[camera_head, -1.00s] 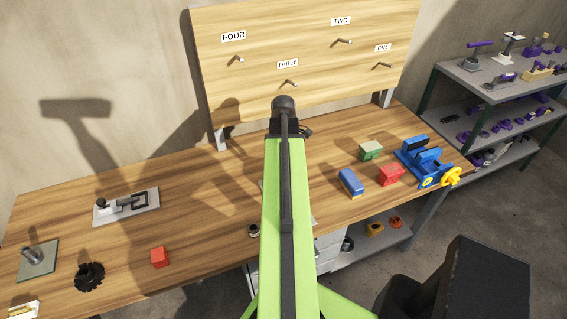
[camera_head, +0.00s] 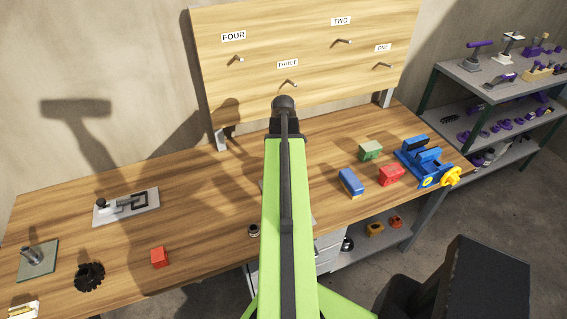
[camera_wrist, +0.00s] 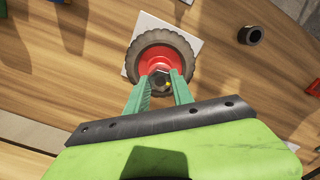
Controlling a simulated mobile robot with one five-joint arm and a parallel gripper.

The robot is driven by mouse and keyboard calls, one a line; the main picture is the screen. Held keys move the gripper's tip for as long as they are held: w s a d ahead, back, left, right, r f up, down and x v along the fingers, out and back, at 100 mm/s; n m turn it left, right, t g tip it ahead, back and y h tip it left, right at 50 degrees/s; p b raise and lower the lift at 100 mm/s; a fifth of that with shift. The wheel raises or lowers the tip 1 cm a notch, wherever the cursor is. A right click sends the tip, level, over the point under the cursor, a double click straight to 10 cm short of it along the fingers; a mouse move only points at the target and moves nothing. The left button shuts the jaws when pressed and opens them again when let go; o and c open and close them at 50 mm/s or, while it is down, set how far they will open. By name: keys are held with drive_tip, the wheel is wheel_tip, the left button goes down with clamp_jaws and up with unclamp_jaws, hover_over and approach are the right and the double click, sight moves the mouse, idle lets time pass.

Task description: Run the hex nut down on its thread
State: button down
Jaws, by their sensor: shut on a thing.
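In the wrist view, my gripper (camera_wrist: 160,84) has its two green fingers closed on the hex nut (camera_wrist: 158,73). The nut sits at the centre of a red wheel hub (camera_wrist: 150,58) with a black tyre (camera_wrist: 181,49) around it. The wheel lies over a pale plate (camera_wrist: 148,20) on the wooden bench. The thread is hidden under the nut and fingers, so its height on the thread cannot be told. In the head view, my green arm hides the gripper, nut and wheel.
In the head view, the wooden bench (camera_head: 205,190) carries a blue vise (camera_head: 424,162), a red block (camera_head: 391,175), a blue block (camera_head: 351,182) and a green block (camera_head: 371,150) at right. A dark ring (camera_head: 254,231) stands near the front edge. A pegboard (camera_head: 290,30) rises behind.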

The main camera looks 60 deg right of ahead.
drive_tip(key=shift+m, duration=0.4)
drive_tip(key=c, duration=1)
unclamp_jaws()
drive_tip(key=shift+r, duration=0.1)
wheel_tip(320, 180, up, 17)
drive_tip(key=p, duration=1.7)
drive_tip(key=shift+r, duration=0.15)
